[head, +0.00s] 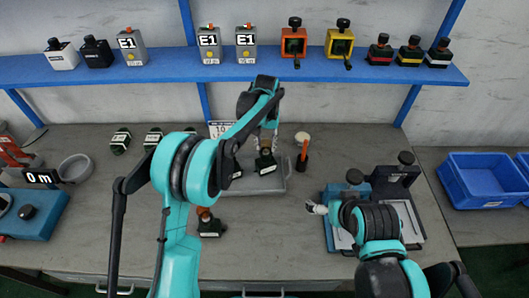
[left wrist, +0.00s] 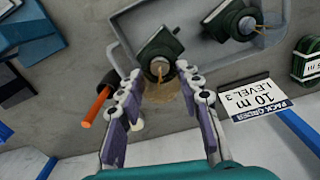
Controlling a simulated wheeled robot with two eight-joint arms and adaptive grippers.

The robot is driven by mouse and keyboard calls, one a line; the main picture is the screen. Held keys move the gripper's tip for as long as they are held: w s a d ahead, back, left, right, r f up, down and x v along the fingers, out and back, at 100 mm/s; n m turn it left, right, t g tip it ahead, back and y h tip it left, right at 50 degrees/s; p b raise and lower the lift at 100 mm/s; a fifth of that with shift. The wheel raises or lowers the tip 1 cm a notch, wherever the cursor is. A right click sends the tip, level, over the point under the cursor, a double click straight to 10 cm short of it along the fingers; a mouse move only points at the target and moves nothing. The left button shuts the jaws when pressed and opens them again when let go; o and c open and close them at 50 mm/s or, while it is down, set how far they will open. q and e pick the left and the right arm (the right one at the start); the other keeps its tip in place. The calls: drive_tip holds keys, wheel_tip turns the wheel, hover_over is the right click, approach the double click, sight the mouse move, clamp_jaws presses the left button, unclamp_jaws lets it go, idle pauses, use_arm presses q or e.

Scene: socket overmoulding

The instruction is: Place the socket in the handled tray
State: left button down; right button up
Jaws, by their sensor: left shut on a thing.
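The socket (head: 265,164) is a dark green block with an amber-tinted neck and a metal pin. My left gripper (head: 265,143) is shut on its neck from above. In the left wrist view the socket (left wrist: 160,48) sits between the two fingers (left wrist: 158,80). The handled tray (head: 268,187) is grey and shallow; the held socket is over its right part. I cannot tell whether it touches the tray floor. Another dark socket (left wrist: 238,20) is in the tray, mostly hidden by my arm in the head view. My right gripper (head: 316,208) is at the blue fixture; its opening is unclear.
A socket with a brown top (head: 209,225) stands on the bench in front of the tray. An orange-handled tool (head: 302,152) stands right of the tray. A pack order card (head: 222,129) is behind it. Blue bins (head: 485,180) are far right. The bench's front middle is clear.

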sight(266, 161)
use_arm(q)
drive_tip(key=shift+w+a+f, duration=0.15)
drive_tip(key=shift+w+f, duration=0.2)
drive_tip(key=shift+w, duration=0.05)
drive_tip(key=shift+f+b, duration=0.6)
drive_tip(key=shift+f, duration=1.3)
drive_tip(key=shift+f, duration=0.15)
drive_tip(key=c, duration=1)
unclamp_jaws()
drive_tip(key=shift+r, duration=0.2)
